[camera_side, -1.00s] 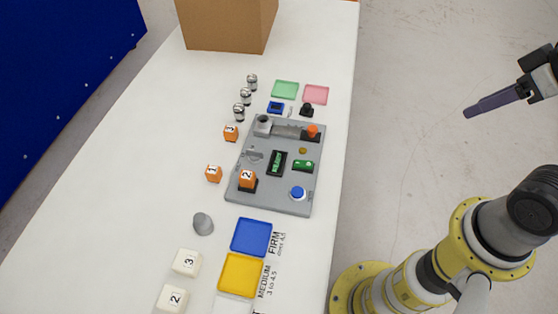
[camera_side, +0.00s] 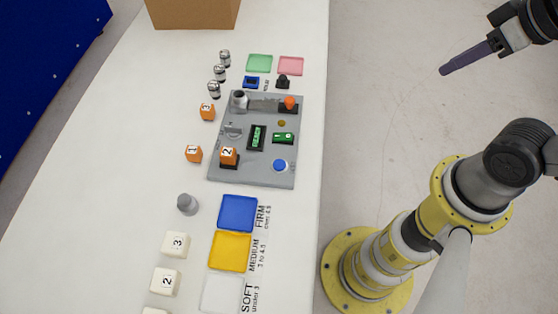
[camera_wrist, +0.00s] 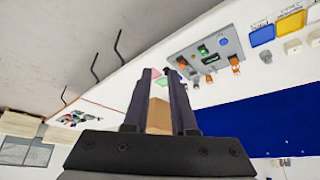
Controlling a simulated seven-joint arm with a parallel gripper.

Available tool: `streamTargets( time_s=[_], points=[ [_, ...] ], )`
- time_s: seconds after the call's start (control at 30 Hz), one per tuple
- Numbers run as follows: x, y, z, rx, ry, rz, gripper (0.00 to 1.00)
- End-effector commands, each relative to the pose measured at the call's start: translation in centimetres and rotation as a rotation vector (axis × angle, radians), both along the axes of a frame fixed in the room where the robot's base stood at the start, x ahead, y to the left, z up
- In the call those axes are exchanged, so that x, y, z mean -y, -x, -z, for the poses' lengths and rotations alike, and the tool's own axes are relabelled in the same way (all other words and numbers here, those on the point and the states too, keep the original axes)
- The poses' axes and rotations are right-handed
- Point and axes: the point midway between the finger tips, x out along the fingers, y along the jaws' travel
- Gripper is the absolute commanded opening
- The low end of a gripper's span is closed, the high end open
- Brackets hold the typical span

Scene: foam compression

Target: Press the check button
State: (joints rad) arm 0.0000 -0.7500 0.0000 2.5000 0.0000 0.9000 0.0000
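A grey panel (camera_side: 225,178) lies on the white table and carries several controls. A round blue button (camera_side: 280,165) is at its near right corner; it also shows in the wrist view (camera_wrist: 223,41). An orange knob (camera_side: 290,102) is at the far right corner, and a green control (camera_side: 283,138) sits between them. I cannot read any label marking the check button. A dark display (camera_side: 256,138) is mid-panel. My gripper (camera_side: 442,71) is raised, off the table's right side, well apart from the panel. In the wrist view its fingers (camera_wrist: 158,78) stand apart with nothing held between them.
An orange block marked 2 (camera_side: 228,156) sits on the panel; other orange blocks stand left of it. Blue (camera_side: 238,213) and yellow (camera_side: 230,251) trays lie nearer. A cardboard box (camera_side: 195,12) stands at the far end. The space between gripper and table looks clear.

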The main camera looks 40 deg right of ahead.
Motion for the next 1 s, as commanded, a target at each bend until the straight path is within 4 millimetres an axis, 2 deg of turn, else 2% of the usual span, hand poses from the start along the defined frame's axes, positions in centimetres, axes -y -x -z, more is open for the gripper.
streamTargets(
  time_s=[0.03,0.1,0.13,1.0],
  points=[
    [0.00,0.00,0.00,0.000,0.000,0.000,0.14],
    [0.00,0.00,0.00,0.000,0.000,0.000,0.01],
    [0.00,0.00,0.00,0.000,0.000,0.000,0.00],
    [0.00,0.00,0.00,0.000,0.000,0.000,0.00]
  ],
)
